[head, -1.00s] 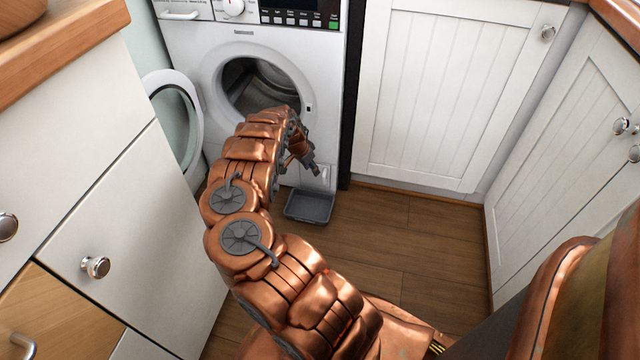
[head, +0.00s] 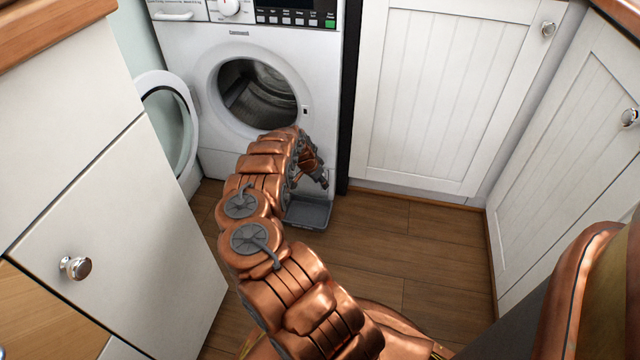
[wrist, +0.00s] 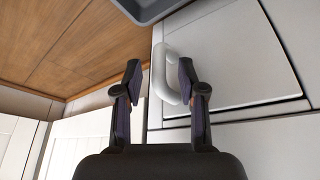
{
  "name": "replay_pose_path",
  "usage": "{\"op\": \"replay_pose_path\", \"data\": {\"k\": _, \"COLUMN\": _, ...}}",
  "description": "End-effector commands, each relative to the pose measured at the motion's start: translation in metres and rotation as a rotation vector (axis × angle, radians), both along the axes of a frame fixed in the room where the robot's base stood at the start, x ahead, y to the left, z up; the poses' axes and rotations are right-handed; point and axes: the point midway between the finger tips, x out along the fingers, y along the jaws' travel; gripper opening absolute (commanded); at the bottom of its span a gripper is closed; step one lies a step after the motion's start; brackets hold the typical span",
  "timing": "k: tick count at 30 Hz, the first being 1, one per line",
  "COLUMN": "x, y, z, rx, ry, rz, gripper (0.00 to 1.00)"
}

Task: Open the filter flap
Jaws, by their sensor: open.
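The filter flap (wrist: 235,55) is a pale rectangular panel low on the washing machine front, with dark seams along its edges. It looks shut. A white loop handle (wrist: 164,78) stands out at its left edge in the wrist view. My gripper (wrist: 159,72) is open, with the handle between its fingers and closer to the right one. I cannot tell whether that finger touches it. In the head view my gripper (head: 322,181) is at the machine's lower right front, and my arm hides most of the flap.
The washing machine (head: 225,60) has its round door (head: 171,115) swung open to the left. A grey tray (head: 308,214) lies on the floor below the flap. White cupboards (head: 440,90) stand to the right, drawers (head: 120,235) to the left. Wooden floor (head: 400,235) is clear at right.

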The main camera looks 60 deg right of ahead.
Motion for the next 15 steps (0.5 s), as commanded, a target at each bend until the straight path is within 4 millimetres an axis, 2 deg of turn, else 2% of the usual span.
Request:
{"op": "replay_pose_path", "data": {"k": 8, "x": -0.0003, "y": -0.0004, "z": -0.0004, "rx": 0.000, "ry": 0.000, "rz": 0.000, "gripper": 0.39}}
{"op": "replay_pose_path", "data": {"k": 15, "x": -0.0003, "y": -0.0005, "z": -0.0004, "rx": -0.001, "ry": 0.000, "rz": 0.000, "gripper": 0.14}}
